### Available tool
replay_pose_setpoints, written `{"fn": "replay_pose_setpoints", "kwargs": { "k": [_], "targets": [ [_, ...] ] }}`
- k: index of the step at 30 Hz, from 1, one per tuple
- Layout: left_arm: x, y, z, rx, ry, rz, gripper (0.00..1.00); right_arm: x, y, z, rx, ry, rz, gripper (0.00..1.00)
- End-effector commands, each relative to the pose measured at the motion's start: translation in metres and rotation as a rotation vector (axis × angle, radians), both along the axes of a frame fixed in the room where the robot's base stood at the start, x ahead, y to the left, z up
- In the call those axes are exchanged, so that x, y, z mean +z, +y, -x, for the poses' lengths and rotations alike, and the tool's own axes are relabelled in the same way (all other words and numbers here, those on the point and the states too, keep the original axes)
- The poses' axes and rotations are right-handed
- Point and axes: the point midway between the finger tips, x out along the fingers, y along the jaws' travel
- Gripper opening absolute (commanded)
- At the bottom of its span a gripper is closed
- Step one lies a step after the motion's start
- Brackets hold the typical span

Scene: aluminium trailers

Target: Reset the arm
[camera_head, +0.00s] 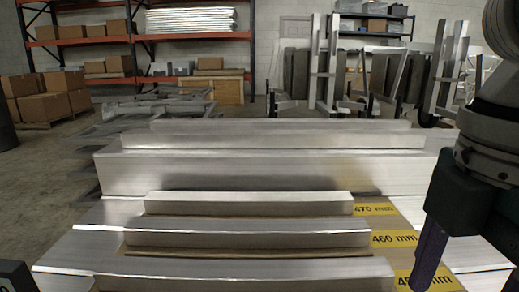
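My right arm comes in from the upper right, and its gripper (429,258) points down beside the right ends of the front aluminium bars. Its dark purple finger hangs over the yellow label strip near the front "450 mm" mark, which it partly covers. I see the finger from the side, so the opening between the fingers is hidden. No held thing shows at its tip. A dark piece sits in the bottom left corner, perhaps part of my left arm; no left fingers show.
Aluminium bars lie in rows before me: a front bar (245,274), a middle bar (248,239) and a shorter bar (248,203). Yellow labels (396,239) mark lengths at the right. Behind stand a larger beam (240,172), shelving (135,50), boxes (45,107) and upright frames (326,70).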

Motion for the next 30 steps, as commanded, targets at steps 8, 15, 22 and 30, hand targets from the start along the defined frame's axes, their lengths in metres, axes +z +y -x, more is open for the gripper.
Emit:
{"fn": "replay_pose_setpoints", "kwargs": {
  "k": [8,15,22,30],
  "targets": [
    [-0.009,-0.001,0.027,0.027,0.106,0.031,0.8,-0.028,0.037,0.017,-0.104,-0.04,-0.124,0.79],
    [-0.009,-0.001,0.026,0.026,0.104,0.03,0.8,-0.052,0.068,0.04,-0.379,-0.088,-0.294,0.79],
    [-0.009,-0.001,0.026,0.025,0.102,0.029,0.8,-0.074,0.053,0.068,-0.853,-0.138,-0.382,0.79],
    [-0.009,-0.001,0.026,0.025,0.102,0.029,0.8,-0.093,-0.004,0.109,-1.265,-0.207,-0.293,0.79]
  ]
}}
